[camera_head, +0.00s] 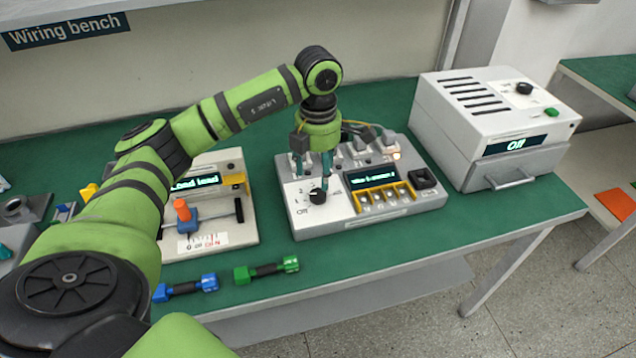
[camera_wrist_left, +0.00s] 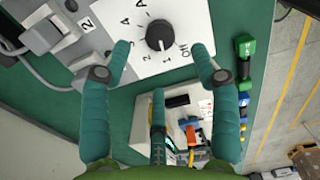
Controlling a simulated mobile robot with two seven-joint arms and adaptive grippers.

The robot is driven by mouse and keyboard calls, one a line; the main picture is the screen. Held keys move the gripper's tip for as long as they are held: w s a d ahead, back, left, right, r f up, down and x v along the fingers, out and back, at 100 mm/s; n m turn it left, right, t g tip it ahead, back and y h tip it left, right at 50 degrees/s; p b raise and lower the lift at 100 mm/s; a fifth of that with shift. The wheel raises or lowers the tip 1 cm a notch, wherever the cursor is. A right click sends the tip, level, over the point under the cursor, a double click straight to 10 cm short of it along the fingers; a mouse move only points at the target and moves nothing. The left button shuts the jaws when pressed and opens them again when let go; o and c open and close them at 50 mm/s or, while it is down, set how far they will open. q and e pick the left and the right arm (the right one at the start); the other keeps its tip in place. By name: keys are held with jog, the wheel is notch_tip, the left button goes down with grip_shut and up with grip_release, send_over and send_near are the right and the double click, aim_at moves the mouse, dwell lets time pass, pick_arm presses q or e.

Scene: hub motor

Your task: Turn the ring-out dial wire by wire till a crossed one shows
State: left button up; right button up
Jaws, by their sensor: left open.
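The ring-out dial (camera_head: 317,196) is a black knob on the front left of a white tester box (camera_head: 400,207). The box stands on the green bench, with a small lit display (camera_head: 371,176) whose text is too small to read surely. My left gripper (camera_head: 314,176) points down just above the dial. In the left wrist view the dial (camera_wrist_left: 160,35) sits between the spread teal fingers of my gripper (camera_wrist_left: 161,55), which look apart from it. Its marks include Off, 1, 2 and A; I cannot tell surely which it points at. My right gripper is not in view.
A fixture with an orange-knobbed lever (camera_head: 182,209) is at left. Blue (camera_head: 187,288) and green (camera_head: 266,269) handled tools lie near the bench's front edge. Wires and connectors line the tester's back.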

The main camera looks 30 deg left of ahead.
aim_at(318, 193)
pick_arm(q)
notch_tip(318, 193, up, 5)
jog(key=shift+r, duration=0.2)
dwell(2.1)
